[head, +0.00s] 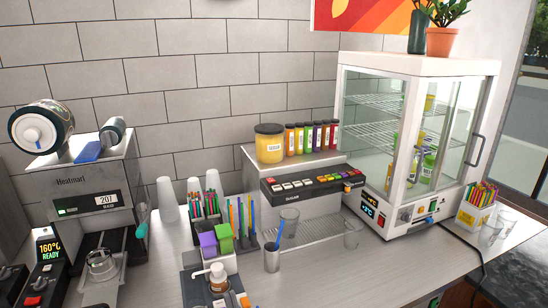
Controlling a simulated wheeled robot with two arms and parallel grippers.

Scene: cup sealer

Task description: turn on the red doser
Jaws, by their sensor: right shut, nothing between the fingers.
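A white doser machine (318,193) stands at the middle of the counter. Its sloped black panel (300,185) carries a row of pale and coloured buttons, with red and orange ones toward the right. On its top are a large yellow jar (269,145) and several slim coloured jars (307,139), some of them reddish. Which one is the red doser I cannot tell. My left gripper is out of view.
A clear cup (289,222) and another (353,233) stand near the machine's drip grille (305,229). A glass display fridge (408,150) is close on the right. Left are straws, a pump bottle (217,277) and the sealer (85,190).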

